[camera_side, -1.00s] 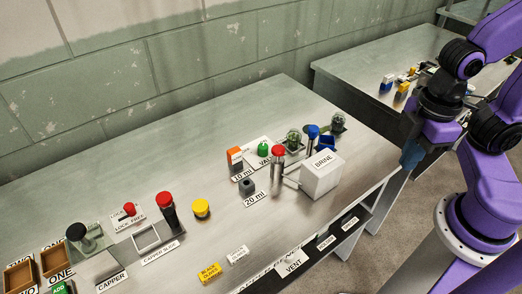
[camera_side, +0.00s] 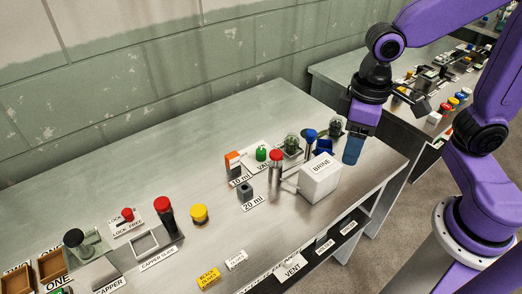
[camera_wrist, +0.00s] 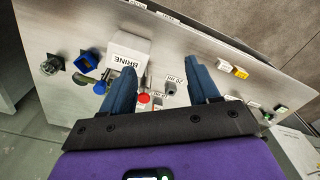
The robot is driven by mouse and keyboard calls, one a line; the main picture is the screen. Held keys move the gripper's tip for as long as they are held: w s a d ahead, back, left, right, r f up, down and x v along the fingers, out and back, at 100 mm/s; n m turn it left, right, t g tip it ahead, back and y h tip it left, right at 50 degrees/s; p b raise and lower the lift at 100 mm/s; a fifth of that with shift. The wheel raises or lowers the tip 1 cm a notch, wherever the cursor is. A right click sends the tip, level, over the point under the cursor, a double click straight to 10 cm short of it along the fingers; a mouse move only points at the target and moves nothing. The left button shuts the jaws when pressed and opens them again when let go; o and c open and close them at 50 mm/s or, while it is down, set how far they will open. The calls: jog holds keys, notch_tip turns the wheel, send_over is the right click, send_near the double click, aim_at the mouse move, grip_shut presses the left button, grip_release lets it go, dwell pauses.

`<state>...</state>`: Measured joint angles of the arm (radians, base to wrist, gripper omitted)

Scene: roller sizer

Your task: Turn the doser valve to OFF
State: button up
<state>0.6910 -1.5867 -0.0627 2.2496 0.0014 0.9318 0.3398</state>
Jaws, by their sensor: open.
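The green valve knob (camera_side: 262,153) stands on a white plate (camera_side: 250,163) marked with letters reading VAL, the rest hidden, in the side view. Its pointing direction is too small to read. The doser has a red-topped post (camera_side: 276,170) and a white BRINE box (camera_side: 321,178) beside it. My gripper (camera_side: 353,150) hangs above the table's right end, right of the box and apart from the knob. In the wrist view my gripper (camera_wrist: 162,68) is open and empty, its blue fingers spread. The BRINE box (camera_wrist: 128,45) and red top (camera_wrist: 144,98) show there; the knob is not clearly seen.
A blue-topped post (camera_side: 309,137), a blue bin (camera_side: 324,147) and green-filled jars (camera_side: 335,127) crowd behind the box. An orange-topped block (camera_side: 232,161) stands left of the knob. The table's back left is clear. A second table (camera_side: 325,75) stands behind.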

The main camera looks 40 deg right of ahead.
jog(key=w+a+f+m, duration=0.1)
jog(key=w+a+m, duration=0.1)
jog(key=w+m, duration=0.35)
jog(key=w+a+f+m, duration=0.1)
jog(key=w+a+m, duration=0.15)
jog(key=w, duration=0.65)
jog(key=m, duration=1)
send_near(261, 150)
notch_tip(261, 150, down, 10)
jog(key=shift+w+a+f, duration=0.1)
jog(key=c, duration=1)
